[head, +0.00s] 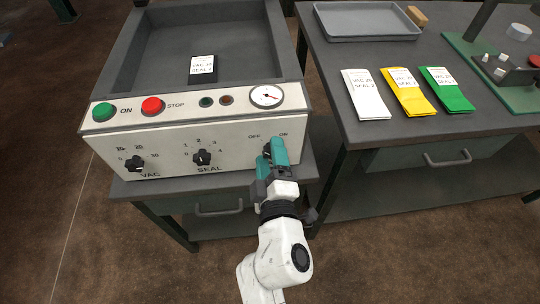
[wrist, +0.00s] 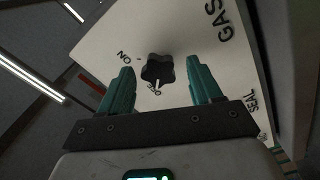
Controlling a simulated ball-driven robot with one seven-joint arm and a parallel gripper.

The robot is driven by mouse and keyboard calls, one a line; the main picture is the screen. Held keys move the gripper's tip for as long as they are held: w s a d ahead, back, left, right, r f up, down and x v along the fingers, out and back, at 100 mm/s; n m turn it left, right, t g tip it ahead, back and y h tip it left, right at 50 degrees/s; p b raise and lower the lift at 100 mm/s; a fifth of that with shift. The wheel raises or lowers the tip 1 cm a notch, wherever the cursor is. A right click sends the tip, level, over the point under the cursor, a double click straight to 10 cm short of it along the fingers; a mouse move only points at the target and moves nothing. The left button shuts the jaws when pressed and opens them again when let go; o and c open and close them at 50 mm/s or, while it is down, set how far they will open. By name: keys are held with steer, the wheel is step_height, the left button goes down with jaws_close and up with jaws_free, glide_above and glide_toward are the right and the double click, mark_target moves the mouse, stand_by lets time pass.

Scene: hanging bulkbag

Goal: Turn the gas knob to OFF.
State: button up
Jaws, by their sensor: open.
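The gas knob (wrist: 158,68) is black and lobed, on the pale front panel of the machine, with ON and OFF printed beside it in the wrist view. A small pale mark shows on its side towards OFF; I cannot tell its exact angle. My gripper (wrist: 160,64) is open, its two teal fingers on either side of the knob, with visible gaps. In the head view my gripper (head: 271,150) is at the panel's right end, below the OFF and ON labels, and hides most of the knob.
The VAC knob (head: 135,163) and SEAL knob (head: 202,158) are left on the same panel. Above are a green button (head: 103,111), a red button (head: 152,106) and a gauge (head: 267,96). A dark table (head: 330,60) with colored bags stands to the right.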

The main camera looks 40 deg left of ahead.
steer(key=p+v, duration=0.2)
steer(key=v, duration=0.8)
steer(key=shift+s+d, duration=0.25)
steer(key=shift+s, duration=0.05)
